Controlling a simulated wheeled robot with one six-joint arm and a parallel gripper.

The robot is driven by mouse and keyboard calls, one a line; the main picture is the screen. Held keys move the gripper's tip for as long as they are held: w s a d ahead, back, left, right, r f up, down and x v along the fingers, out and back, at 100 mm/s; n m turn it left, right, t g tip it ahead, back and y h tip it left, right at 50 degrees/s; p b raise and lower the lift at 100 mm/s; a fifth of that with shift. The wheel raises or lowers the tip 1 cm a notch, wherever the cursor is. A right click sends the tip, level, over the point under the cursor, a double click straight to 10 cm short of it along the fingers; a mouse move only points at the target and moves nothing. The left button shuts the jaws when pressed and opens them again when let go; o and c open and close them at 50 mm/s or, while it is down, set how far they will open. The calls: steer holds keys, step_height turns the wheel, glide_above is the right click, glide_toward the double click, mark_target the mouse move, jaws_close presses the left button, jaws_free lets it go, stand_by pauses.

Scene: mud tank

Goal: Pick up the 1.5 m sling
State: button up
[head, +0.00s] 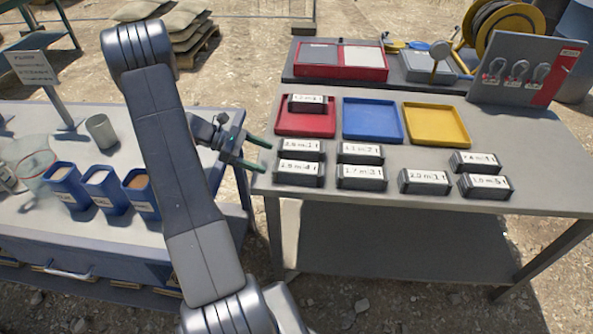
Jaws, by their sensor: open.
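Several dark blocks with white labels stand on the grey table (400,230). One block (308,103) is in the red tray (290,124). The others stand in front of the trays, including a left front block (299,174), one behind it (302,150), and a right front block (485,187). The labels are too small to read surely, so I cannot tell which marks the 1.5 m sling. My gripper (259,155) is open and empty, at the table's left edge, left of the nearest blocks and apart from them.
A blue tray (372,120) and a yellow tray (436,124) stand empty. A board with shackles (525,80) stands at the back right. On the left table are blue bins (104,188), a grey cup (100,132) and a sign (34,68). The grey table's front strip is clear.

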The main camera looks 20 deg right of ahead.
mark_target(291, 166)
steer(key=p+x, duration=0.1)
steer(key=x, duration=0.8)
steer(key=shift+s+d+p, duration=0.15)
steer(key=shift+d+p, duration=0.15)
steer(key=c, duration=1.3)
steer(key=shift+r, duration=0.1)
